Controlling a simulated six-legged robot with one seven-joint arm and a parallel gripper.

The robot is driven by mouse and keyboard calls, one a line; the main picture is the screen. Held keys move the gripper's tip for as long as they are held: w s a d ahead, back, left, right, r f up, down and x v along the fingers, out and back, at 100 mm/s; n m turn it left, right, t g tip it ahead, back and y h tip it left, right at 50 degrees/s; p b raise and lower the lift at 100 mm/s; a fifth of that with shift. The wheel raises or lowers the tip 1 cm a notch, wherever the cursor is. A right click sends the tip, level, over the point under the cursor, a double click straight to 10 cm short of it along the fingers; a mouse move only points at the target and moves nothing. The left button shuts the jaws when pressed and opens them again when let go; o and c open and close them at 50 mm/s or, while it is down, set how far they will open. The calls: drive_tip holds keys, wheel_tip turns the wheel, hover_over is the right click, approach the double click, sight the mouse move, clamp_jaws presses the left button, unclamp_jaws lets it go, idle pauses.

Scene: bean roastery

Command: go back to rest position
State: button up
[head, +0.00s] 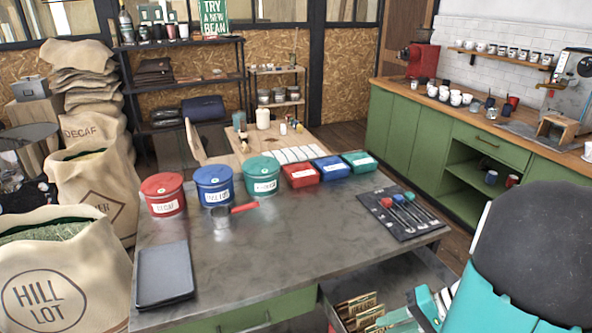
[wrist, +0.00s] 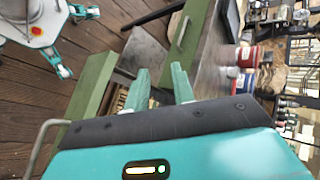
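My gripper (head: 434,302) is at the lower right of the head view, in front of the metal-topped bench (head: 290,245) and close to the pulled-out drawer (head: 408,270). In the wrist view my gripper (wrist: 160,78) shows two teal fingers standing apart, with nothing between them. The drawer holds several packets (head: 357,308) beside the gripper. Whether the fingers touch the drawer is hard to tell. My dark and teal arm hides the bench's right front area in the head view.
On the bench are red (head: 163,194), blue (head: 213,185) and green (head: 261,176) canisters, a metal scoop (head: 222,216), a grey tray (head: 165,273) and a dark mat (head: 400,213) with several tools. Sacks (head: 55,285) stand left. A green counter (head: 440,135) stands right.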

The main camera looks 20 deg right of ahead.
drive_tip(key=w+a+r+n+h, duration=0.1)
drive_tip(key=a+r+n+h, duration=0.6)
drive_tip(key=a+r, duration=0.8)
drive_tip(key=a+h, duration=0.2)
drive_tip(key=a, duration=0.1)
drive_tip(key=shift+a+r+t, duration=0.15)
drive_tip(key=shift+r+t, duration=0.1)
drive_tip(key=shift+t, duration=0.15)
